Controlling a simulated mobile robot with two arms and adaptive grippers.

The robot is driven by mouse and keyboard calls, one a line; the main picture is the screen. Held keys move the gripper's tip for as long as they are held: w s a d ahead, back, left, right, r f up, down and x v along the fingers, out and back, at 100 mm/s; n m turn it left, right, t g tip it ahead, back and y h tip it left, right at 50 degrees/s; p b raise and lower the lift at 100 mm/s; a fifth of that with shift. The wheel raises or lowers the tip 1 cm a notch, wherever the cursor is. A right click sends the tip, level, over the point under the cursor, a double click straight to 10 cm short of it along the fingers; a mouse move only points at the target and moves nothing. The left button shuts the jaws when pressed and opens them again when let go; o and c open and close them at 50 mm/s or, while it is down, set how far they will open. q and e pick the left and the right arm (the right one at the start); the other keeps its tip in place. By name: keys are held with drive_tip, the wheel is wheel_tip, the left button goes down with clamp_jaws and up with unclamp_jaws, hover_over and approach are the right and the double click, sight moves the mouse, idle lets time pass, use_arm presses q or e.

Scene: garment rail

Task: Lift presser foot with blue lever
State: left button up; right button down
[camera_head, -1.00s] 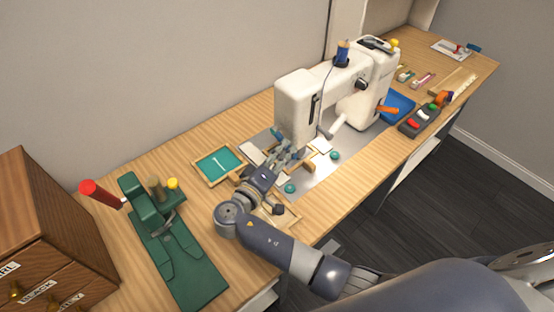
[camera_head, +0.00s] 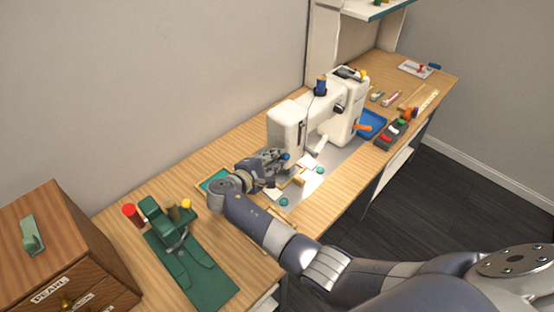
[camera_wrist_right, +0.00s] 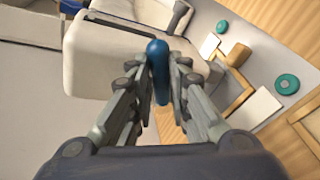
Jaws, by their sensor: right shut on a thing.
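The white sewing machine (camera_head: 287,130) stands on a metal plate on the long wooden bench. The blue lever (camera_wrist_right: 158,70) is at the machine head's side, upright between my right fingers in the wrist view. Its tip also shows as a small blue spot in the head view (camera_head: 285,156). My right gripper (camera_head: 277,158) is shut on the lever; its fingers also show in the wrist view (camera_wrist_right: 170,75). The presser foot is hidden behind my gripper and the machine head. My left gripper is not in view.
Teal round pieces (camera_head: 284,202) and small wooden blocks lie near the machine. A green press (camera_head: 165,225) and a wooden drawer cabinet (camera_head: 70,250) stand at the left. A blue tray (camera_head: 371,122) lies right of the machine. The bench's front edge runs below my right arm.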

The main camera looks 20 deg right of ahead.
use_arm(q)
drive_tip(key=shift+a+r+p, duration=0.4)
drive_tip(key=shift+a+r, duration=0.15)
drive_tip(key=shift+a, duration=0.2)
use_arm(e)
drive_tip(key=shift+w+r+n+g, duration=0.25)
drive_tip(key=shift+r+n+g, duration=0.2)
drive_tip(key=shift+n, duration=0.15)
drive_tip(key=c, duration=1.5)
unclamp_jaws()
drive_tip(key=shift+d, duration=0.1)
drive_tip(key=shift+c, duration=0.2)
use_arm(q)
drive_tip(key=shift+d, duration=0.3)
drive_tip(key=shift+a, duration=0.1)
use_arm(e)
drive_tip(key=v, duration=0.7)
drive_tip(key=shift+a, duration=0.25)
